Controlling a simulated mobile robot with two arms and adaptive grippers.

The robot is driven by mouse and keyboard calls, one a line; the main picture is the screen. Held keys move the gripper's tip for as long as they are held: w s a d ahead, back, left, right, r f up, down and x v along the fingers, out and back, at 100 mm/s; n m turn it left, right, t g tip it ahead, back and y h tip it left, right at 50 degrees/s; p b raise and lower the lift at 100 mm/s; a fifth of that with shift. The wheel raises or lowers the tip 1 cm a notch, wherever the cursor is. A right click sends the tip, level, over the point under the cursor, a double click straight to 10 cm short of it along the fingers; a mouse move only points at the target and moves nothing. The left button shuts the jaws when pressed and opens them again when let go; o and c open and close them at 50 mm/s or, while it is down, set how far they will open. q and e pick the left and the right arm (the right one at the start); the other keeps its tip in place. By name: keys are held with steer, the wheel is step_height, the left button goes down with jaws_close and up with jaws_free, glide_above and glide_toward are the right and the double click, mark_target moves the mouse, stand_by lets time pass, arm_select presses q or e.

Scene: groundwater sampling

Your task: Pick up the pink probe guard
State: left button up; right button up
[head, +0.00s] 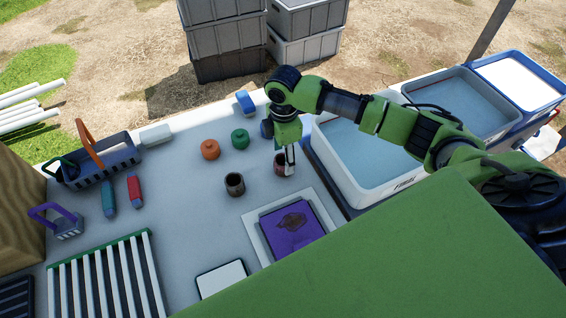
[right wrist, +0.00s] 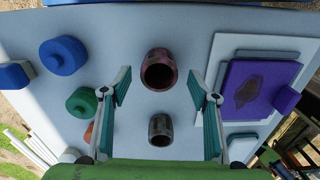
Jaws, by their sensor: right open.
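The pink probe guard, a dark pinkish hollow cylinder, stands upright on the grey table and shows whole in the right wrist view (right wrist: 158,70). In the head view the pink probe guard (head: 279,167) is partly hidden by my right gripper (head: 289,160), which points down over it. In the right wrist view the open fingers are spread to either side, with the guard between and beyond their tips. I see no contact. My left gripper is not in view.
A similar grey-brown cylinder (head: 235,184) stands close by to the left. Orange (head: 210,149) and green (head: 240,138) caps sit behind it. A purple pad (head: 291,228) lies in front, and a water-filled tub (head: 318,150) stands to the right.

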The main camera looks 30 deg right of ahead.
mark_target(283, 160)
step_height(283, 160, down, 3)
steer(key=shift+w+f, duration=0.1)
steer(key=c, duration=1.1)
steer(key=shift+r, duration=0.6)
steer(key=s+a+r+b, duration=0.2)
steer(key=s+a+r, duration=0.6)
steer(key=s+r, duration=0.35)
step_height(283, 160, up, 12)
steer(key=p, duration=1.4)
steer(key=shift+s+r, duration=0.15)
steer(key=shift+r, duration=0.05)
